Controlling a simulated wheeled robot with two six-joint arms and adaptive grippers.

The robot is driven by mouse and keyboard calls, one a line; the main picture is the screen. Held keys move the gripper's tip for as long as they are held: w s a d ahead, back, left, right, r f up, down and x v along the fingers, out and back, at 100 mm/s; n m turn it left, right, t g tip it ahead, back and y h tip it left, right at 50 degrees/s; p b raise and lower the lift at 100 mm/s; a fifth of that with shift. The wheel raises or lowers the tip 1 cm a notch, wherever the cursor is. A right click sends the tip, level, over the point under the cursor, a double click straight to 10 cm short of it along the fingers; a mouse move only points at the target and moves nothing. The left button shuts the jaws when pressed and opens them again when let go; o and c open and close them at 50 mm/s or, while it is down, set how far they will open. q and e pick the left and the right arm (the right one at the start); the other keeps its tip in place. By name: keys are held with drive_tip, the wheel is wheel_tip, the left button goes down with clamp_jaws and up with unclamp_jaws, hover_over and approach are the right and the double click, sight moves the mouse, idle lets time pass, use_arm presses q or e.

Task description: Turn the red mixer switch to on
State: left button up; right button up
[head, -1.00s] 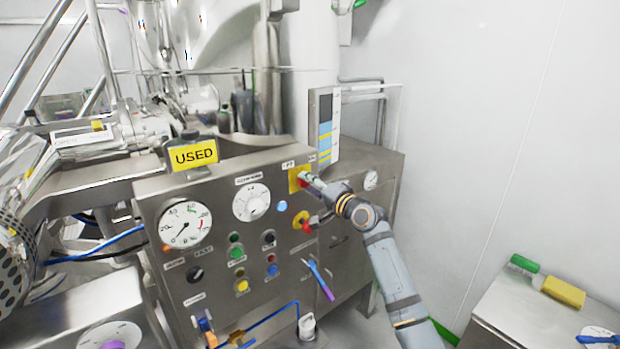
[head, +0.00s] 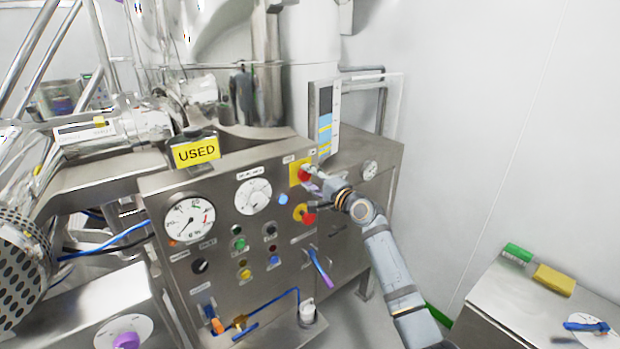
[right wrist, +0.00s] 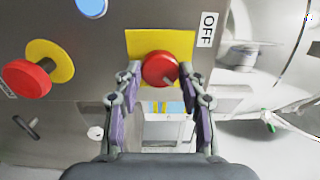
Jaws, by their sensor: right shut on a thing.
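The red mixer switch (head: 304,174) is a round red knob on a square yellow plate, high on the steel control panel's right part. In the right wrist view, the red knob (right wrist: 160,68) sits between my two fingers, with an "OFF" label (right wrist: 208,29) beside the plate. My right gripper (head: 313,177) reaches it from the right, and its fingertips (right wrist: 158,76) are shut on the knob's sides. The exact finger contact is partly hidden in the head view. My left gripper is not in view.
A second red knob (head: 308,218) on a round yellow plate sits just below. The panel (head: 220,215) also carries dials, small buttons and a purple-blue handle (head: 318,266). A steel table (head: 500,290) is at lower right.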

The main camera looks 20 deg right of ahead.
drive_tip(key=o, duration=1.2)
drive_tip(key=shift+c, duration=0.2)
drive_tip(key=v, duration=1.2)
